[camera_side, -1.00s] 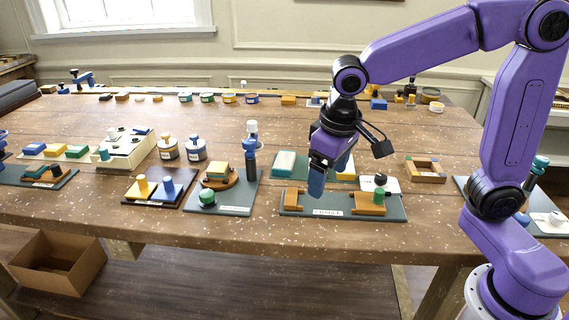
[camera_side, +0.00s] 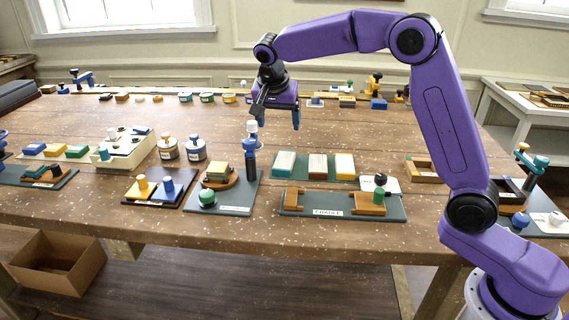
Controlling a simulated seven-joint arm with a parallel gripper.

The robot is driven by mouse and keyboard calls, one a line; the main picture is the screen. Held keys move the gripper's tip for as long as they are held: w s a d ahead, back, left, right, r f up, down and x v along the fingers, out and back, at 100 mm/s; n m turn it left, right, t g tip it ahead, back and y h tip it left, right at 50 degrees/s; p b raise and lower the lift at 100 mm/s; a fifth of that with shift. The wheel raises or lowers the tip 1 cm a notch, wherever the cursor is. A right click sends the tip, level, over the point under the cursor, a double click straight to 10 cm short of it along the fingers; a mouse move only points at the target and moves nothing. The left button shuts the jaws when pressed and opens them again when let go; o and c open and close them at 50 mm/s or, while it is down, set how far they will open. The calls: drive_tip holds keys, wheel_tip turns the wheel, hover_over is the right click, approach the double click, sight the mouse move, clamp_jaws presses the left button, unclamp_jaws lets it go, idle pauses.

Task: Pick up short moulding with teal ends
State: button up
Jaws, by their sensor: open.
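A pale block with teal along its side (camera_side: 285,163) lies at the left of a green mat (camera_side: 302,179); it looks most like the short moulding with teal ends, though its ends are too small to make out surely. A brown-and-white block (camera_side: 318,166) and a yellow-and-cream block (camera_side: 345,164) lie to its right. My gripper (camera_side: 282,119) is open and empty, raised above the table. In the picture it shows above the teal block, clearly apart from it; their depth gap is hard to judge.
In front of the mat is a dark board (camera_side: 328,211) with brown end blocks and a green knob. A board with a tall blue post (camera_side: 250,166) stands to the left, a shallow wooden tray (camera_side: 419,170) to the right. The table behind the mat is largely clear.

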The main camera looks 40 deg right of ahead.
sight(285, 160)
drive_tip(key=x, duration=1.6)
drive_tip(key=shift+f, duration=0.1)
drive_tip(key=c, duration=1.1)
